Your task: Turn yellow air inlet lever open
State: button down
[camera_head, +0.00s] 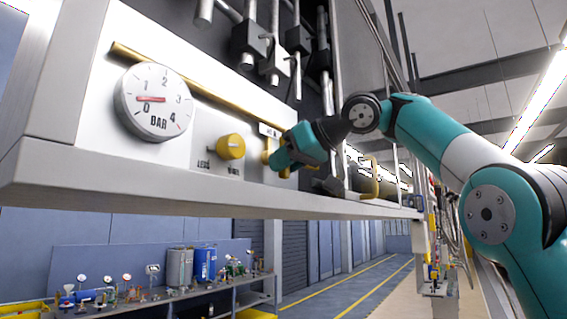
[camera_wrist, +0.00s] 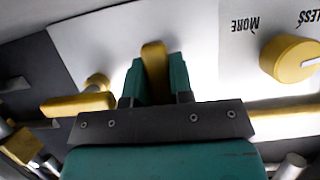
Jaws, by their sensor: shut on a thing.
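The yellow air inlet lever (camera_wrist: 154,62) is between the two teal fingers of my gripper (camera_wrist: 156,80) in the wrist view. The fingers are shut on it, one on each side. The lever's end sticks out a little past the fingertips. In the head view my gripper (camera_head: 285,157) is at the right part of the white panel, and a bit of yellow (camera_head: 267,150) shows beside it. The rest of the lever is hidden behind the gripper there. A brass pipe (camera_wrist: 290,112) runs behind the gripper in the wrist view.
A yellow knob (camera_head: 230,147) marked LESS and MORE sits left of my gripper. A brass pipe (camera_head: 190,84) crosses the panel above. Dark valves (camera_head: 250,42) hang above. A grey ledge (camera_head: 150,190) runs below.

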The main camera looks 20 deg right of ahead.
jog(key=c, duration=1)
grip_release()
